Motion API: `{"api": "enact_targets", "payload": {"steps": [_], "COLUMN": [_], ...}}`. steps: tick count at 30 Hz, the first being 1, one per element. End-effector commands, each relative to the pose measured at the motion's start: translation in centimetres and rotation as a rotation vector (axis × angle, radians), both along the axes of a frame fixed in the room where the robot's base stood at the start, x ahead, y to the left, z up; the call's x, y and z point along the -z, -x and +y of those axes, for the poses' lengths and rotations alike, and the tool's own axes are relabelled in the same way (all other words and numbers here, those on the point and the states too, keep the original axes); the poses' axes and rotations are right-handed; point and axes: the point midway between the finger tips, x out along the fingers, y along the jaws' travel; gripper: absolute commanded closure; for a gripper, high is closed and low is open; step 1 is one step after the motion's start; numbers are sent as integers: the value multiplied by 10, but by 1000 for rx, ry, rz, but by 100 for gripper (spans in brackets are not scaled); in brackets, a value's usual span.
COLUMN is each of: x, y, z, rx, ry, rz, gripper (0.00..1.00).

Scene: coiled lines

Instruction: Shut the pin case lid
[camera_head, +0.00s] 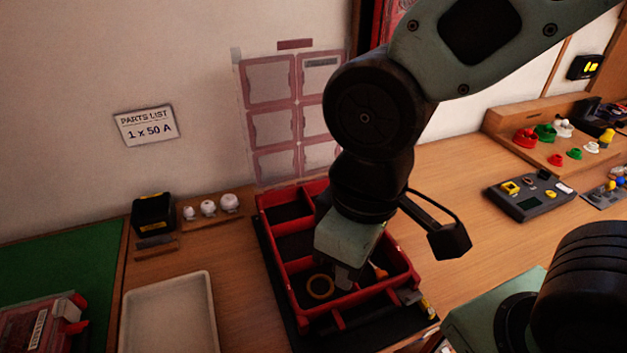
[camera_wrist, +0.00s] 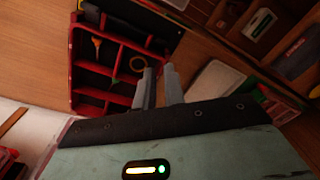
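An open red compartment case (camera_head: 268,240) sits on a black mat on the bench. A clear, pink-framed lid (camera_head: 298,115) stands upright behind it against the wall. I take this for the pin case, though no label confirms it. A tan ring (camera_head: 320,287) and an orange-tipped item (camera_head: 378,270) lie inside.
A white tray (camera_head: 214,320) lies left of the case. A closed red case (camera_head: 35,325) sits on a green mat at far left. A black box (camera_head: 153,214) and white knobs (camera_head: 208,208) stand behind the tray. A grey device (camera_head: 530,197) lies right.

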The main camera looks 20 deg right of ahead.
Motion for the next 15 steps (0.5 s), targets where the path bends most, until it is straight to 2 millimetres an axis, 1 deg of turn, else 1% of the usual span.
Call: {"api": "enact_targets", "payload": {"steps": [5,8,11,14,15], "x": [-1,-9,-32,-67,-82], "y": [-1,-14,-49,-105,-131], "z": [0,7,21,35,37], "rx": [1,19,69,148,186], "ry": [-1,-12,-41,-77,-88], "rz": [1,-2,-11,-30,-40], "gripper": [100,100,100,100,100]}}
